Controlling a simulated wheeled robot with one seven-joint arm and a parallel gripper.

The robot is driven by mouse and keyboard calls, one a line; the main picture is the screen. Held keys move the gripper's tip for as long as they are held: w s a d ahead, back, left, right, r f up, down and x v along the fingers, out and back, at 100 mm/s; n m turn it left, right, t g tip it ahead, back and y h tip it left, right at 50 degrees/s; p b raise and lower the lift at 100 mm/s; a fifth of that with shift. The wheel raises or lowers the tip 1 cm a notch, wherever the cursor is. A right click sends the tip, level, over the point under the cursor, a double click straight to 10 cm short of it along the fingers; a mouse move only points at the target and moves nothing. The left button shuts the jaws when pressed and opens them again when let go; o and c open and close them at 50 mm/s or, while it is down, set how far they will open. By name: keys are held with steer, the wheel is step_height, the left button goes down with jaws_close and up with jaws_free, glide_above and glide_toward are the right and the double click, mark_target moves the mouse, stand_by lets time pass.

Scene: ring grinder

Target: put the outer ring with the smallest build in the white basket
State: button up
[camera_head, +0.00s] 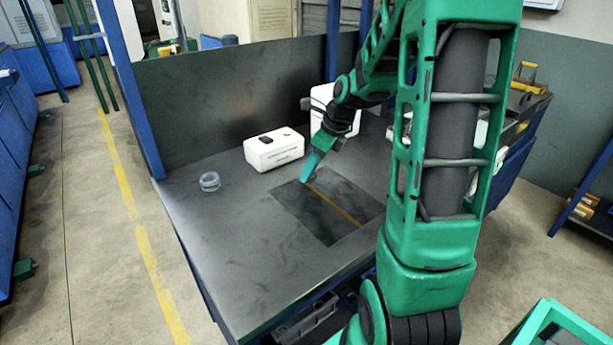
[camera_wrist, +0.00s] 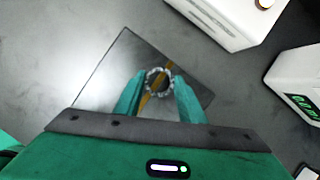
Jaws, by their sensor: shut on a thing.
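My gripper (camera_head: 306,180) reaches down over the dark square mat (camera_head: 340,226) on the grey workbench. In the wrist view, its two green fingers (camera_wrist: 160,80) are shut on a small metal ring (camera_wrist: 148,78) with a notched-looking rim, one finger on each side. The mat and its orange line show through the ring's opening. The ring is too small to make out in the head view. A round glassy or metal ring-like piece (camera_head: 210,181) stands alone at the left of the bench. I cannot make out a white basket in either view.
A white box (camera_head: 273,152) with a dark item on top stands behind the mat; another white box (camera_head: 345,122) is partly hidden by my arm. A dark upright panel (camera_head: 225,95) closes the back. A green crate (camera_head: 560,322) sits at the lower right. The bench's left front is clear.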

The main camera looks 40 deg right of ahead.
step_height(320, 180, up, 2)
steer(key=shift+r, duration=0.1)
steer(key=s+a+r, duration=0.6)
steer(key=a, duration=0.4)
steer(key=shift+r, duration=0.2)
